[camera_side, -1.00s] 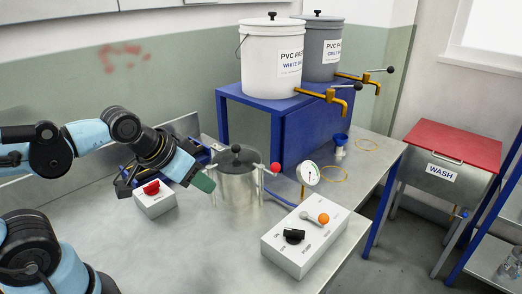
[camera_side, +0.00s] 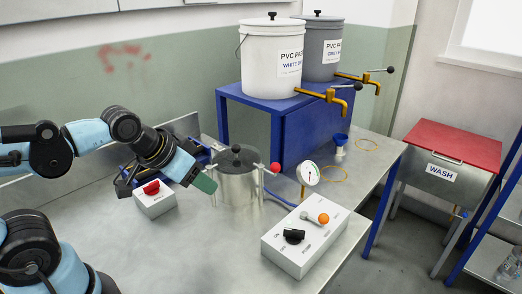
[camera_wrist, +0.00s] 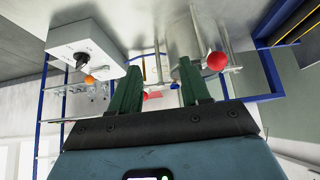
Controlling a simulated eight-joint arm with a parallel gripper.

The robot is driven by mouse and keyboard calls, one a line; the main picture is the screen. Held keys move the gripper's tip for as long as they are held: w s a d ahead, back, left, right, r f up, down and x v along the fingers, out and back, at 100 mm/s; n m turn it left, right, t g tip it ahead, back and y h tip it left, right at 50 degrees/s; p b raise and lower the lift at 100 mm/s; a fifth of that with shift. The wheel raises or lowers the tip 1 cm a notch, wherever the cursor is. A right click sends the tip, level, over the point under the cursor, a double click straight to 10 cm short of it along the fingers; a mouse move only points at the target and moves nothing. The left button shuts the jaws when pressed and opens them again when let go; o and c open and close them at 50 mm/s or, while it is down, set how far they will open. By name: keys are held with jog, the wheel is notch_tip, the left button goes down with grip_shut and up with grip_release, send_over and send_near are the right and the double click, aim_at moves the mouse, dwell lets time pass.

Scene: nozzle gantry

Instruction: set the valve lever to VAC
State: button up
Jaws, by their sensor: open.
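A metal pot (camera_side: 238,180) with a dark-knobbed lid stands on the bench. A lever with a red ball (camera_side: 275,168) is at its right side; the ball also shows in the wrist view (camera_wrist: 217,61), just right of my fingers. I cannot read any VAC mark. A white box (camera_side: 300,248) carries a black knob (camera_side: 293,236) and a pale lever with an orange ball (camera_side: 323,219). My gripper (camera_side: 205,184) is at the pot's left, apart from the red ball. In the wrist view its green fingers (camera_wrist: 157,88) are spread, with nothing held between them.
A round gauge (camera_side: 309,174) stands right of the pot. A box with a red button (camera_side: 152,188) sits below my gripper's left. A blue stand (camera_side: 310,125) bears two buckets behind.

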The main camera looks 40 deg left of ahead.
jog(key=w+d+r+m, duration=0.1)
jog(key=w+d+m, duration=0.1)
jog(key=m, duration=0.1)
jog(key=w+d+r+m+g, duration=0.1)
jog(key=w+d+r+m, duration=0.1)
jog(key=w+d+m, duration=0.1)
jog(key=w+d+r+m+g, duration=0.1)
jog(key=w+d+r+m, duration=0.1)
jog(key=m, duration=0.1)
jog(key=shift+w+d+r+m+h, duration=0.1)
jog(key=shift+w+d+m+h, duration=0.05)
jog(key=shift+d+m+h, duration=0.2)
jog(key=m+g, duration=0.3)
jog(key=m, duration=0.8)
send_near(324, 215)
jog(key=shift+n, duration=0.25)
jog(key=f, duration=0.3)
jog(key=w+f, duration=0.1)
jog(key=f, duration=0.5)
jog(key=shift+w+d, duration=0.25)
jog(key=shift+r, duration=0.1)
grip_shut()
